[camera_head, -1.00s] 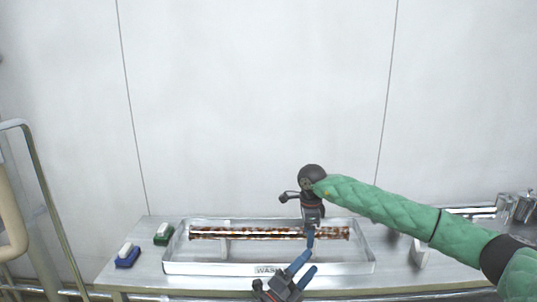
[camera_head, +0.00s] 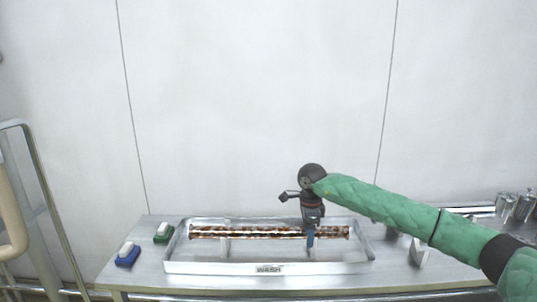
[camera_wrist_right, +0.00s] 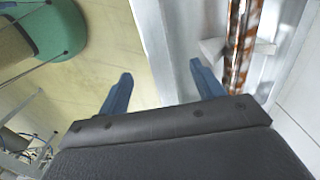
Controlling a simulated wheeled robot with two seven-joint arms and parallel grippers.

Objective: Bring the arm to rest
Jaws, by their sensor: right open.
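One finger lies beside the tray's edge and the other is over the floor in that picture. My left arm and gripper are not in view.
A mottled brown rod (camera_head: 262,232) lies lengthwise across white supports in the metal wash tray (camera_head: 215,268). A green block (camera_head: 163,237) and a blue block (camera_head: 127,258) with white tops sit left of it. Metal containers (camera_head: 515,207) stand far right.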

